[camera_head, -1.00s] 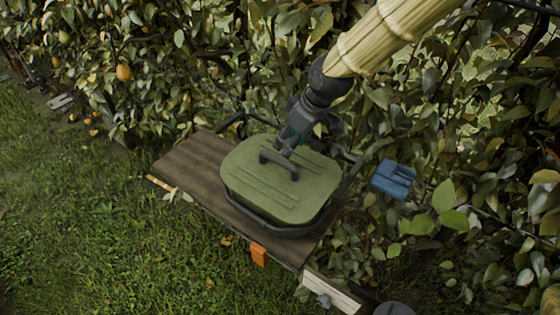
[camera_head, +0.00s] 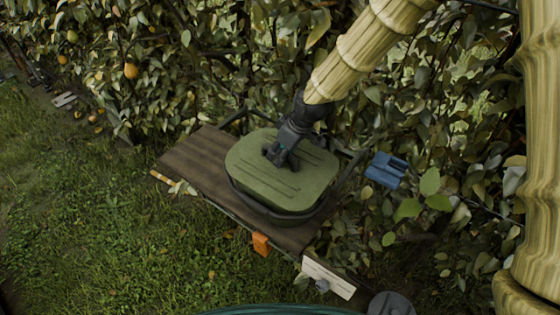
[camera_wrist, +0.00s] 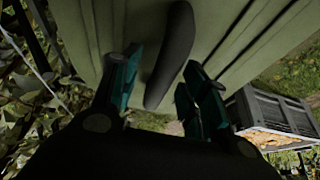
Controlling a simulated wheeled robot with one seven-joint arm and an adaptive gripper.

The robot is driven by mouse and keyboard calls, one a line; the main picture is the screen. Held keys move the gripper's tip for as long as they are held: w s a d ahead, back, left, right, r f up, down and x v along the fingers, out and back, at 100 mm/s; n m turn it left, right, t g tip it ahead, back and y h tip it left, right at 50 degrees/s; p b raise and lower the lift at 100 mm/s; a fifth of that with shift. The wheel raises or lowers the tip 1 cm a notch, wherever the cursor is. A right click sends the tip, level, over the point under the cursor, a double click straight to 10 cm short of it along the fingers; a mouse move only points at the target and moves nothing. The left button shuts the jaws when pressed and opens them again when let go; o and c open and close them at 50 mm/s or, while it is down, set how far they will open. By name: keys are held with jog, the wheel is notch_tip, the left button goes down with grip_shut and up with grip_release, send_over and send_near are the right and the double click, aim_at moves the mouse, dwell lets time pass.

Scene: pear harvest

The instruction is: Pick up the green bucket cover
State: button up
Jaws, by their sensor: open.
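The green bucket cover (camera_head: 308,180) lies flat on a dark bucket (camera_head: 258,207), and in the wrist view its ridged green surface (camera_wrist: 225,30) fills the top. My gripper (camera_head: 276,157) is at the middle of the cover, over its handle. In the wrist view the dark curved handle (camera_wrist: 172,60) shows between the two teal-edged fingers of my gripper (camera_wrist: 158,85). The fingers are apart, with gaps seen on both sides of the handle. In the head view my gripper hides most of the handle.
The bucket stands on a brown wooden board (camera_head: 195,160) beside a leafy hedge (camera_head: 200,60) with pears. A blue object (camera_head: 386,170) is at the right, an orange block (camera_head: 261,244) at the board's front edge. A dark crate (camera_wrist: 275,115) shows in the wrist view. Grass in front is open.

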jog(key=shift+w+a+f, duration=0.1)
jog(key=shift+w+f, duration=0.1)
jog(key=shift+f, duration=0.1)
jog(key=shift+s+r, duration=0.2)
jog(key=shift+s, duration=0.1)
jog(key=shift+w+f, duration=0.15)
jog(key=shift+w, duration=0.05)
jog(key=c, duration=0.9)
grip_shut()
jog(key=shift+r, duration=0.2)
